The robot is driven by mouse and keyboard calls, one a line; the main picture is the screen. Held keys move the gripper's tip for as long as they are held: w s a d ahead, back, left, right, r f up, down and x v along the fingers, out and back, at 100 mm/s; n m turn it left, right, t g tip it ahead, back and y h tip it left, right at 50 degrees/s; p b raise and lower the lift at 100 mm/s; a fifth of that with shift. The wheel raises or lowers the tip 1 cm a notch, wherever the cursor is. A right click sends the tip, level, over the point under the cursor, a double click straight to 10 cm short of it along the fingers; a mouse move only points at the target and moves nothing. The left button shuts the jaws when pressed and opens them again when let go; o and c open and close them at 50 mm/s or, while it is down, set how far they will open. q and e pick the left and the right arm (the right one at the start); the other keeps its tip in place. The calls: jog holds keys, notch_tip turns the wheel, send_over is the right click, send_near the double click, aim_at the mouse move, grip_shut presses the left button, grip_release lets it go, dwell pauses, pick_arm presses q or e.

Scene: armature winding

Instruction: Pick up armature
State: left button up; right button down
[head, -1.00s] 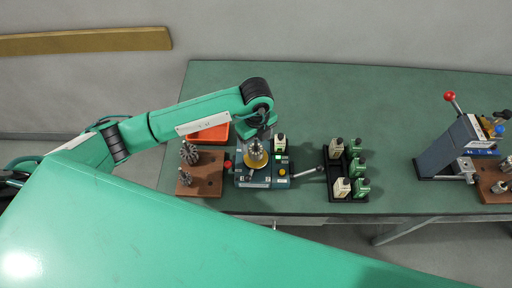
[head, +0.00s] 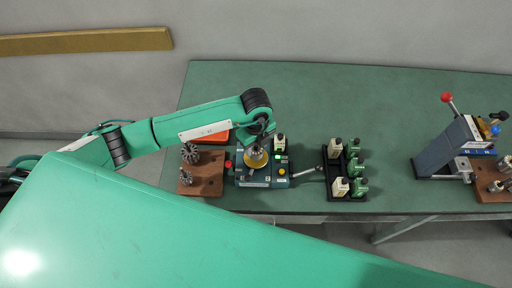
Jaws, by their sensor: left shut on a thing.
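My left gripper (head: 262,139) reaches down from the left over the blue winding machine (head: 264,180). It is shut on the grey metal armature (head: 238,154), which is tilted beside and partly above the machine's round gold plate (head: 258,158). The fingertips are small and partly hidden, so I cannot tell whether the armature still touches the machine. More armatures (head: 190,153) stand on a brown wooden block (head: 208,178) left of the machine. My right gripper is not in view.
An orange tray (head: 214,134) lies behind the block. A black rack (head: 333,190) with several white and green bottles stands right of the machine. A blue lever press (head: 446,150) is farther right. The green table's (head: 340,95) back is clear.

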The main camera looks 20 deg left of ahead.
pick_arm(q)
jog(key=shift+r, duration=0.15)
notch_tip(320, 180, up, 12)
jog(key=b, duration=0.4)
jog(key=shift+r, duration=0.15)
notch_tip(320, 180, up, 8)
jog(key=b, duration=0.1)
jog(key=shift+f, duration=0.25)
